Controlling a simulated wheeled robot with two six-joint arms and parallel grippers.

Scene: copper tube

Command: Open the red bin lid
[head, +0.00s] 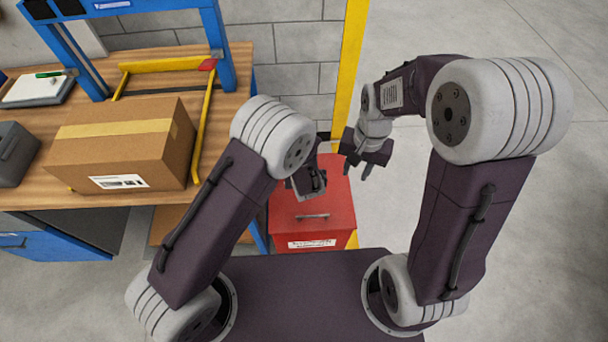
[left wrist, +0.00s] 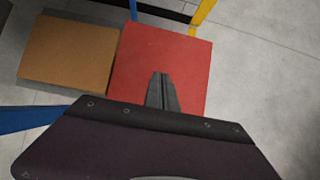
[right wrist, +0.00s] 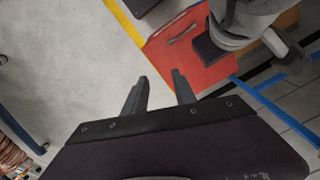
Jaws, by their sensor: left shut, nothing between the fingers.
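The red bin (head: 330,220) stands on the floor to the right of the workbench. Its flat red lid (head: 312,197) looks closed, with a dark handle (head: 312,216) near the front edge and a white label below it. The lid shows in the left wrist view (left wrist: 152,62) and in the right wrist view (right wrist: 203,62). My left gripper (left wrist: 163,88) is shut and empty above the lid; in the head view its arm hides part of the lid. My right gripper (head: 368,168) is open and empty, above and just right of the bin.
A wooden workbench (head: 105,195) on the left holds a cardboard box (head: 125,145) and a yellow frame (head: 197,140). A yellow post (head: 350,75) rises behind the bin. A low wooden shelf (left wrist: 68,52) lies beside the bin. The floor on the right is clear.

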